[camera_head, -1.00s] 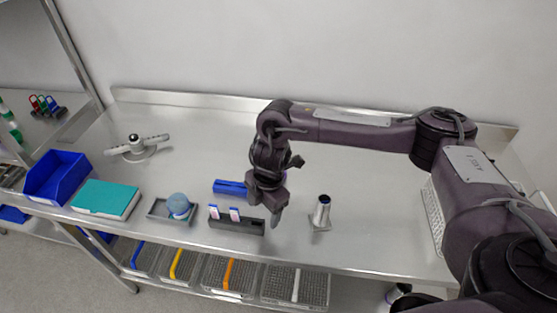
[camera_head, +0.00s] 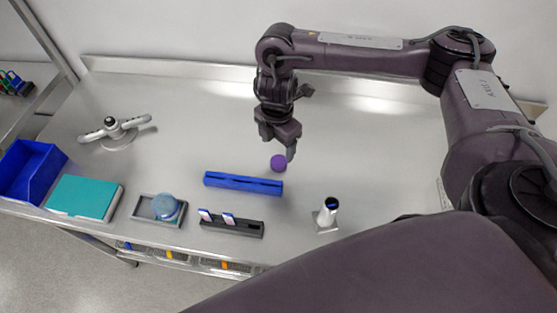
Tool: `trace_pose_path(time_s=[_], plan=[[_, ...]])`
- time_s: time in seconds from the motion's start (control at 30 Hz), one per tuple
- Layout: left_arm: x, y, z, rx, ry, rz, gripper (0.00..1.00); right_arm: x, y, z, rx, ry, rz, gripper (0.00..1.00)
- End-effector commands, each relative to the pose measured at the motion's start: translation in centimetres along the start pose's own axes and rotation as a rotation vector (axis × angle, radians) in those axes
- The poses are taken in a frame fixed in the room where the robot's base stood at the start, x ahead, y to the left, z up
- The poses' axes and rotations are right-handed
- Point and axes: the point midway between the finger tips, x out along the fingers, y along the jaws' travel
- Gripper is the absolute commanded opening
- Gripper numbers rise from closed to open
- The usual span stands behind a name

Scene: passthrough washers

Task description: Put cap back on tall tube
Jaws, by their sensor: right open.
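The tall tube (camera_head: 327,213) is a pale cylinder with a dark open top. It stands on a small square base on the steel table, right of centre. A purple round cap (camera_head: 278,163) lies on the table behind and left of the tube. My right gripper (camera_head: 278,149) is open, pointing down just behind and above the cap. One finger is close to the cap's upper right edge; I cannot tell whether they touch. My left gripper is out of view.
A blue slotted rack (camera_head: 243,183) and a black holder (camera_head: 231,226) with two small strips lie left of the tube. A grey tray (camera_head: 145,207) holds a blue round object. A teal box (camera_head: 84,197) and blue bin (camera_head: 28,166) are far left.

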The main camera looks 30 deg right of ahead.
Motion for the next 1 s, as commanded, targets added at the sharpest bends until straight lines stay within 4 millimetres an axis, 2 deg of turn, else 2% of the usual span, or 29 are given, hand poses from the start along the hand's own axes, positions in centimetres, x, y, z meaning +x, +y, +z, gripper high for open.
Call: trace_pose_path(time_s=[0.07,0.2,0.37,0.57,0.77,0.9,1.0], plan=[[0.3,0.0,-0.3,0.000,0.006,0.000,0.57,0.9,-0.1,0.0,0.001,0.001,-0.003,0.69],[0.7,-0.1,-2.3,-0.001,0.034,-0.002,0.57,2.4,-0.1,0.0,0.001,0.002,-0.003,0.69],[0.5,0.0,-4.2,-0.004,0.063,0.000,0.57,2.4,0.0,0.0,0.000,0.001,-0.001,0.69],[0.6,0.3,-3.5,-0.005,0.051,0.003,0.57,2.8,-0.1,0.0,0.001,0.001,-0.002,0.69],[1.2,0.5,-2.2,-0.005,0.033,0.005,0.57,5.3,-0.2,0.2,0.003,0.004,-0.005,0.69],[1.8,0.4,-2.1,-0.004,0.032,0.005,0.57,7.1,-0.2,0.2,0.002,0.003,-0.003,0.69],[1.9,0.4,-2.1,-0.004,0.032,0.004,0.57,7.7,-0.1,0.3,0.001,0.002,-0.002,0.69]])
